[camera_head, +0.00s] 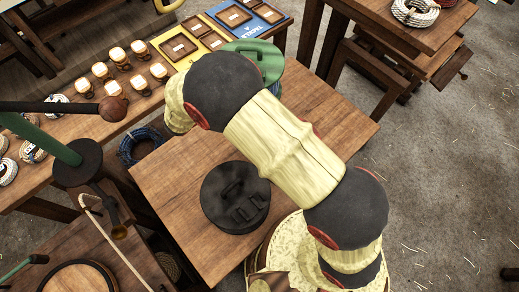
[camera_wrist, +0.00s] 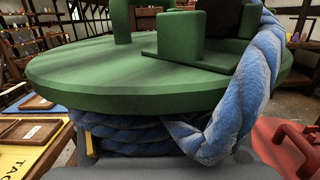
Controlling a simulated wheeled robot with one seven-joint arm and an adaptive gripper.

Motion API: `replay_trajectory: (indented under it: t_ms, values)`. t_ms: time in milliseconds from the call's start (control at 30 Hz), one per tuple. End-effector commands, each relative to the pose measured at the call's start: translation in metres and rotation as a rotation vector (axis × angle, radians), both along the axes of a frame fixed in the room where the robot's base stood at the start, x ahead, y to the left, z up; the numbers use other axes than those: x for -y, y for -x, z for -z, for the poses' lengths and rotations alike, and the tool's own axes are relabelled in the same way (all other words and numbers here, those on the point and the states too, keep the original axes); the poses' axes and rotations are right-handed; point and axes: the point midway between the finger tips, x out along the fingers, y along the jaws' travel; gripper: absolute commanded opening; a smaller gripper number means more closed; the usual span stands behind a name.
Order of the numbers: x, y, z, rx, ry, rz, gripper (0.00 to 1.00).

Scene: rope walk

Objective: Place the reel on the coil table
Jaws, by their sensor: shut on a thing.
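The green reel (camera_head: 268,66), with a flat round top and a raised handle, shows beyond my arm in the head view. In the wrist view the green reel (camera_wrist: 150,82) is close up, with blue rope (camera_wrist: 130,132) wound below its flange and a thick strand passing over its right side. My gripper (camera_wrist: 165,168) is shut on the reel; its grip is mostly hidden. Below in the head view is a brown wooden table (camera_head: 165,190); I cannot tell if this is the coil table. I cannot tell whether the reel touches its far edge.
A black round piece with a handle (camera_head: 235,200) sits on the brown table. A yellow mat (camera_head: 190,45) and a blue mat (camera_head: 240,18) with wooden trays lie behind. Small lamps or jars line the left bench. A rope coil (camera_head: 415,12) lies on the top right table.

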Motion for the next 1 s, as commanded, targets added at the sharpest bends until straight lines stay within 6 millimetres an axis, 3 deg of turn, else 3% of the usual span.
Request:
replay_trajectory:
  t_ms: [167, 700, 1000]
  values:
    - [-0.001, -0.001, 0.01, 0.005, 0.0, 0.0, 0.13]
    - [-0.001, -0.001, 0.113, 0.003, 0.001, 0.0, 0.13]
    - [-0.001, -0.001, 0.144, 0.005, 0.0, 0.0, 0.13]
